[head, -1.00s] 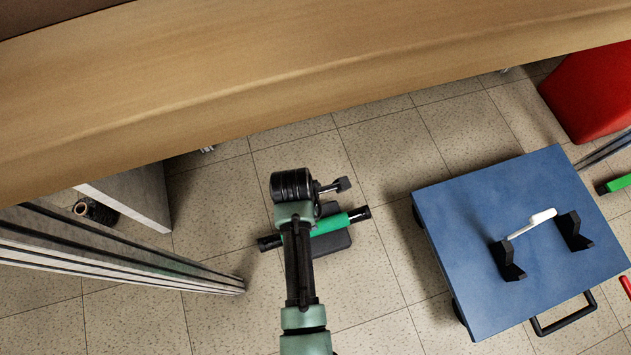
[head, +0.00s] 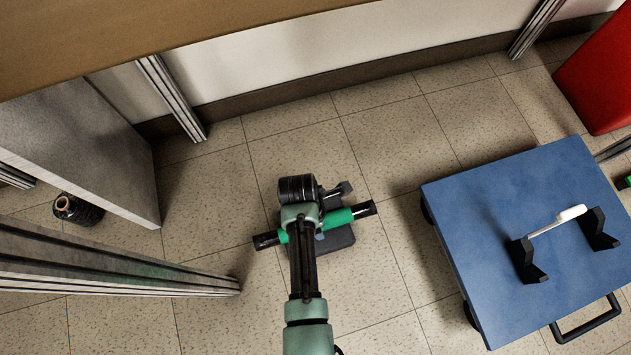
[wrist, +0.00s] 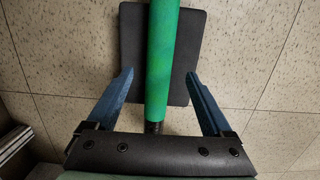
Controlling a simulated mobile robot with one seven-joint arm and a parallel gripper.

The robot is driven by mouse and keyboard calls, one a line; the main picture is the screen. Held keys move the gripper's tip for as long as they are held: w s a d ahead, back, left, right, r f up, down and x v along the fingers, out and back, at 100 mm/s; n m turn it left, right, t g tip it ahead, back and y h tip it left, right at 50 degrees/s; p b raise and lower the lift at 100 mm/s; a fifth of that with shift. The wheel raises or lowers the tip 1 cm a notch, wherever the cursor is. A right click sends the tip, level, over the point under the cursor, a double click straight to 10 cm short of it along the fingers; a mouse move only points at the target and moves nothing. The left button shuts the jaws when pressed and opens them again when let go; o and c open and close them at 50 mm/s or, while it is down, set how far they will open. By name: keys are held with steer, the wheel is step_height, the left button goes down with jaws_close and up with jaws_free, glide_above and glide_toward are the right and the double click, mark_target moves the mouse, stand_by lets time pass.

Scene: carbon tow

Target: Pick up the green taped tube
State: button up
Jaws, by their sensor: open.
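The green taped tube (head: 340,219) has a green middle and black ends and lies over a dark grey flat block or pad on the floor in the head view. My arm covers part of it there. In the wrist view the tube (wrist: 162,60) runs up the middle, over the dark pad (wrist: 192,45). My gripper (wrist: 159,76) is open, with one blue finger on each side of the tube and a gap to it on both sides. Whether the fingertips reach down to the tube's height I cannot tell.
A blue cart (head: 500,240) with black brackets and a white rod stands to the right. A metal profile (head: 120,260) and a grey panel (head: 80,140) are at the left, near a black spool (head: 78,210). A wooden tabletop (head: 120,35) overhangs at upper left. A red object (head: 600,85) is far right.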

step_height(320, 180, down, 5)
steer(key=b, duration=0.5)
jaws_close()
